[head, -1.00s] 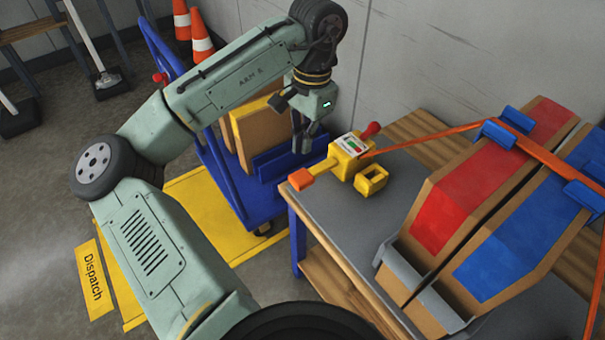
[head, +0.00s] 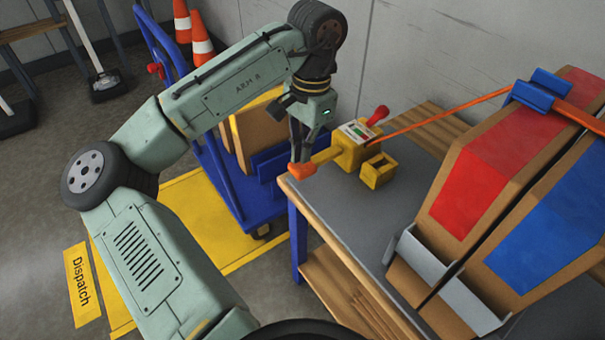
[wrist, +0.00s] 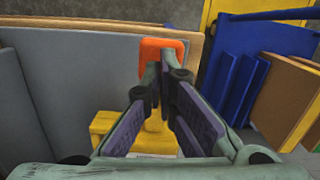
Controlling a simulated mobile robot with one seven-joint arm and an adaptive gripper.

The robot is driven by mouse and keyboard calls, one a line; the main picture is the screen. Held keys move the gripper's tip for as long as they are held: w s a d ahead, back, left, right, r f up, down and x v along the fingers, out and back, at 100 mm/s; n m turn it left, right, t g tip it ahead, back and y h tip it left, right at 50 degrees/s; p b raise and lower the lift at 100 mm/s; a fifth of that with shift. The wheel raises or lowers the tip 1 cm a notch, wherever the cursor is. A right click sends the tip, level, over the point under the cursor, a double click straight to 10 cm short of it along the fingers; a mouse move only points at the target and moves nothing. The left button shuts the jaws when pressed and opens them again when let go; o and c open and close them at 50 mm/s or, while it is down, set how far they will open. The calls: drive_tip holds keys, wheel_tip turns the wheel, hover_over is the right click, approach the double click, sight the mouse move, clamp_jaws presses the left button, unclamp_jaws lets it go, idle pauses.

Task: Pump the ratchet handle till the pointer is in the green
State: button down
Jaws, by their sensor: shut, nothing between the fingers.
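The ratchet (head: 349,153) is a yellow body on the grey tabletop near its far left corner. Its yellow handle (head: 327,155) reaches left to an orange grip (head: 301,171) near the table edge. A gauge (head: 356,131) with green and red marks sits on top; its pointer is too small to read. A red knob (head: 378,115) stands behind. My gripper (head: 300,156) is shut and empty, fingers down, right by the orange grip. In the wrist view the fingertips (wrist: 166,62) overlap the orange grip (wrist: 162,46); I cannot tell whether they touch it.
An orange strap (head: 450,108) runs from the ratchet to blue corner pieces (head: 540,90) over red and blue sign panels (head: 485,175) on the table (head: 385,215). A blue trolley (head: 222,180) with boards stands left, with traffic cones (head: 202,42) behind. A wall is behind the table.

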sight(314, 159)
drive_tip(key=shift+f, duration=0.2)
drive_tip(key=shift+f+b, duration=0.55)
drive_tip(key=shift+f, duration=1.35)
drive_tip(key=shift+d+r+p, duration=0.15)
drive_tip(key=shift+r+p, duration=0.2)
drive_tip(key=shift+p, duration=0.05)
drive_tip(key=shift+w+d+r+p, duration=0.55)
drive_tip(key=shift+w+d+p, duration=0.2)
drive_tip(key=shift+p, duration=0.5)
drive_tip(key=shift+w+d, duration=0.2)
drive_tip(key=shift+d, duration=0.05)
drive_tip(key=shift+f, duration=0.3)
wheel_tip(314, 159, up, 12)
drive_tip(key=shift+w+d, duration=0.4)
drive_tip(key=shift+r, duration=0.15)
